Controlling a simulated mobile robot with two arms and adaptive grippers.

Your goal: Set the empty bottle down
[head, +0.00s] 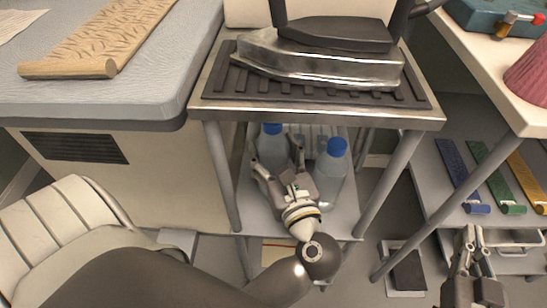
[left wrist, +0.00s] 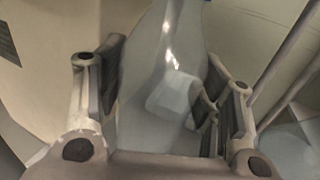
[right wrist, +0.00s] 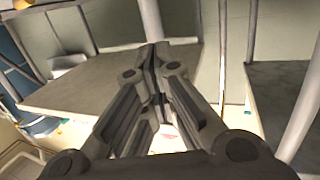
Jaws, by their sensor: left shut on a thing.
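A clear bottle with a blue cap (head: 271,148) is upright between the fingers of my left gripper (head: 278,165), over the lower shelf of the steam iron's stand. In the left wrist view the gripper (left wrist: 162,95) is shut on this bottle (left wrist: 165,60). I cannot tell whether its base touches the shelf, as the gripper hides it. A second blue-capped bottle (head: 330,175) stands to its right on the lower shelf (head: 345,218). My right gripper (head: 470,240) is at the lower right, away from the bottles; its empty fingers (right wrist: 157,60) are together in the right wrist view.
The stand's upper shelf (head: 320,112) carries an iron (head: 320,60) above the bottles. Stand legs (head: 218,175) flank the lower shelf. A padded table (head: 150,90) is at left. A side rack at right holds blue (head: 462,175), green and yellow strips.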

